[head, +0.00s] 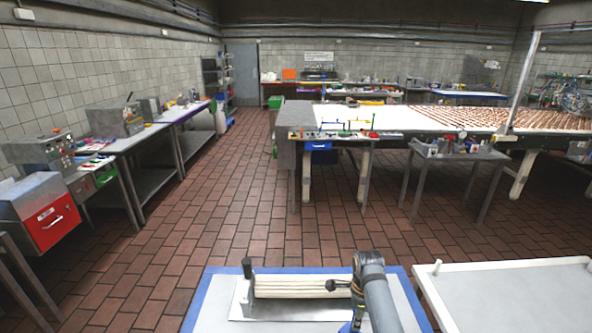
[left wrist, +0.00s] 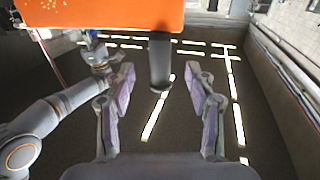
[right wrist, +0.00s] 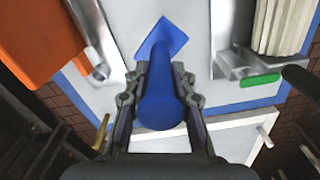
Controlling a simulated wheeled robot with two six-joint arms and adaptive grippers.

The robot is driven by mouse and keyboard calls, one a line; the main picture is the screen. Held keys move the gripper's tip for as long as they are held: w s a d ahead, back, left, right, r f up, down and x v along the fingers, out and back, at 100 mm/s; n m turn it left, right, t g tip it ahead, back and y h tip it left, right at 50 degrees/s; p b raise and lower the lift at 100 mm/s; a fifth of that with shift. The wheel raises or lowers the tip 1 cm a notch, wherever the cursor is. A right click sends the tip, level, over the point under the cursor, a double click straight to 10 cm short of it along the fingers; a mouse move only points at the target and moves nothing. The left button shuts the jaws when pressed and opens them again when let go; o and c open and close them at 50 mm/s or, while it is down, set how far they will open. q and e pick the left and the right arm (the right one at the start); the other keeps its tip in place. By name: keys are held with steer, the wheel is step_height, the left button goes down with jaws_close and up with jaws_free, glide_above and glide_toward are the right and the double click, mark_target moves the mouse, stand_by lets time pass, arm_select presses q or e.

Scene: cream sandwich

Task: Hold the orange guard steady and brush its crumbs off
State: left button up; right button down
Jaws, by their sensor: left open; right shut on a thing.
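The orange guard (left wrist: 100,15) crosses the top of the left wrist view, and its orange face (right wrist: 38,45) fills the upper left of the right wrist view. A black post (left wrist: 160,62) hangs below it, apparently its handle. My left gripper (left wrist: 158,78) is open; the post shows between its fingers, touching neither. My right gripper (right wrist: 160,75) is shut on a blue-handled tool (right wrist: 163,105), apparently the brush, with a blue diamond-shaped end. The tool points toward the table, beside the guard.
A blue-edged table (head: 215,285) carries a cream ribbed roller (head: 300,286) on a metal base with a black knob (head: 247,267). A green-tipped lever (right wrist: 260,80) sits near the roller. A white tray table (head: 500,275) stands to the right. Tiled floor lies beyond.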

arm_select(q)
steer(key=x, duration=0.7)
steer(key=shift+w, duration=0.3)
jaws_close()
stand_by(0.5)
jaws_free()
stand_by(0.5)
jaws_close()
stand_by(1.3)
